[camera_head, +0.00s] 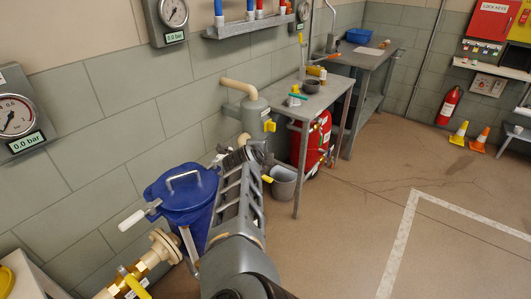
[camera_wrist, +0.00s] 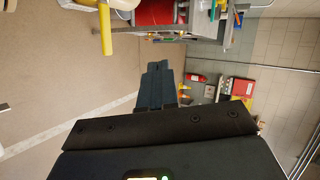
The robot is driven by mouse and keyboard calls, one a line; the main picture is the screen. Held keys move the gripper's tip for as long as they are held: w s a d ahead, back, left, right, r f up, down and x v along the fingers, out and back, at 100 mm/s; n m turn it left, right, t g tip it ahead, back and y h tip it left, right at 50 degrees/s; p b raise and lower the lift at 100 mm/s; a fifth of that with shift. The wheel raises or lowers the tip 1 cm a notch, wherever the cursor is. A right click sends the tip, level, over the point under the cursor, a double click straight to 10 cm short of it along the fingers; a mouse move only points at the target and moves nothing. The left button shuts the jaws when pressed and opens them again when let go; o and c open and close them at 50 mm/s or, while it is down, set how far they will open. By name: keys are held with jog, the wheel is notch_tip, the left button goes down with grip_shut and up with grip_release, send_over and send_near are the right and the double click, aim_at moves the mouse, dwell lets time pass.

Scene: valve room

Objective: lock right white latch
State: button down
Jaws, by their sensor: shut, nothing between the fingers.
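A blue lidded vessel (camera_head: 180,193) with a grey bar handle on its lid stands at left in the head view. A white latch (camera_head: 133,220) sticks out on its left side. The right white latch is not visible; my arm covers the vessel's right side. My gripper (camera_head: 258,152) is at the far end of my arm, beyond the vessel and close to the grey cylinder in the head view. In the wrist view my gripper (camera_wrist: 158,72) shows its dark fingers together and empty, with floor around them.
A grey cylinder (camera_head: 253,118) with a beige pipe stands by the wall. A grey bucket (camera_head: 284,183) and a metal table (camera_head: 318,103) with a red tank (camera_head: 312,148) under it are to the right. Brass piping (camera_head: 150,262) is at lower left.

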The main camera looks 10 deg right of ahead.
jog(key=shift+s+d+r, duration=0.4)
jog(key=shift+s+d, duration=0.05)
jog(key=shift+s, duration=0.05)
